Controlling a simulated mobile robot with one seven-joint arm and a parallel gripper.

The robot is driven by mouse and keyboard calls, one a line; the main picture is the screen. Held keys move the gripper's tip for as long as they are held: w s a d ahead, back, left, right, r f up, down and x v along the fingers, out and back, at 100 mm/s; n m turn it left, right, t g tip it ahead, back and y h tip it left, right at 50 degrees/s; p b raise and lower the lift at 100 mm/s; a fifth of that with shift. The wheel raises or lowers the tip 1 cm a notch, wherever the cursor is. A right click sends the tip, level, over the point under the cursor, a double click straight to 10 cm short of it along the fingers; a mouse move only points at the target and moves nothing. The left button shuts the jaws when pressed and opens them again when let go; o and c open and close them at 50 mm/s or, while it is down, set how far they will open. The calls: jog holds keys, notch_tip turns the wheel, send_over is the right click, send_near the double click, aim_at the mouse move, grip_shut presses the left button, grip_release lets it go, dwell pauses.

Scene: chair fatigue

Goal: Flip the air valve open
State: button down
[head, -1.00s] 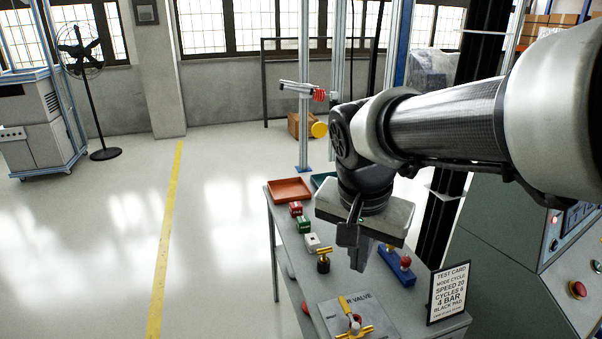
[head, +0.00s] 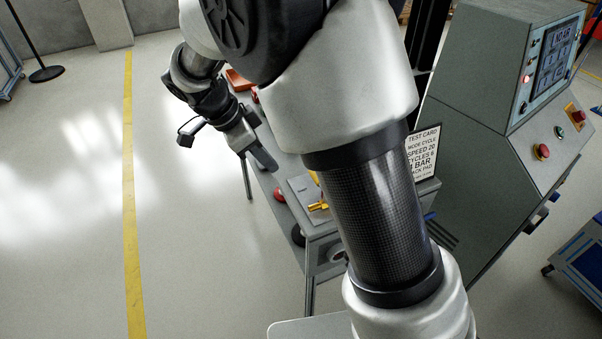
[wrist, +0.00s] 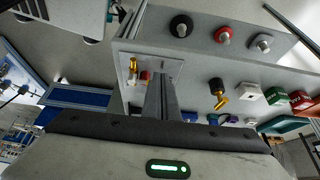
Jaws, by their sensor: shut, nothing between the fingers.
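My gripper (head: 266,160) is shut and empty, beside the bench's left edge in the head view. In the wrist view the closed fingers (wrist: 162,88) overlap the plate's lower part in the picture; I see no clear contact with the handle.
A test card (head: 422,150) stands on the bench, and a control console (head: 500,140) with a red button is at right. Black, red and grey round fittings (wrist: 223,35) line the bench side. A black-and-yellow fitting (wrist: 218,92) and coloured blocks (wrist: 274,97) are nearby.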

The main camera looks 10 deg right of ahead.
jog(key=b+x, duration=0.1)
jog(key=x, duration=0.9)
jog(key=shift+s+b, duration=0.1)
jog(key=shift+b, duration=0.25)
jog(key=d, duration=0.2)
jog(key=w+d, duration=0.1)
jog(key=shift+r, duration=0.3)
jog(key=shift+w+d, duration=0.1)
jog(key=shift+d, duration=0.3)
